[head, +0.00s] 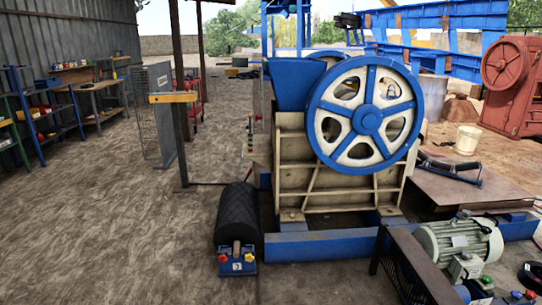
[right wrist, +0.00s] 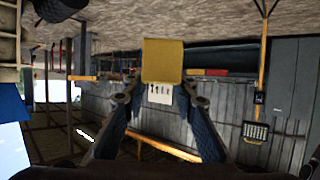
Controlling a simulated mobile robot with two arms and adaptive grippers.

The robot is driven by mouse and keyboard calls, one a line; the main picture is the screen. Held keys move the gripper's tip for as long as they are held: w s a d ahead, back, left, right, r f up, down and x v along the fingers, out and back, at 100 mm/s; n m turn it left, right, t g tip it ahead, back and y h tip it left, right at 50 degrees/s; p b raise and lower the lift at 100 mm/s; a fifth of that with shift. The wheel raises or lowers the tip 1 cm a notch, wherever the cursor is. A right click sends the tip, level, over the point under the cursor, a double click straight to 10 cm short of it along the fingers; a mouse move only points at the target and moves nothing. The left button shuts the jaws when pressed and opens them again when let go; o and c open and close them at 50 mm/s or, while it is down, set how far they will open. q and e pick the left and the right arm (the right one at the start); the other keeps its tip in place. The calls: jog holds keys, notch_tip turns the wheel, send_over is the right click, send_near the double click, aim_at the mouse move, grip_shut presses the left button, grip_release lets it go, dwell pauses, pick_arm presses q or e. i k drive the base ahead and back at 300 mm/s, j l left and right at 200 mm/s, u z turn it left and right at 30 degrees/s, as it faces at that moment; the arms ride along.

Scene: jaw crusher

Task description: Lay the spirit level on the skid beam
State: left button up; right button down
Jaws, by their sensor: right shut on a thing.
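In the right wrist view my right gripper (right wrist: 162,103) is shut on a yellow block (right wrist: 162,61) with a white, black-marked face. It sticks out beyond the fingers. I cannot tell for certain whether it is the spirit level; its full length does not show. In the head view a blue skid beam (head: 318,247) runs along the ground under the jaw crusher (head: 335,150). No gripper shows in the head view, and my left gripper is in neither view.
A black roller (head: 238,215) lies left of the skid. A grey motor (head: 455,243) and dark mesh guard (head: 405,265) stand at the front right. A yellow bar (head: 172,97) sits across a post. Bare ground is free at the left, before shelves and a workbench (head: 98,88).

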aim_at(353, 235)
jog(key=i, duration=1.6)
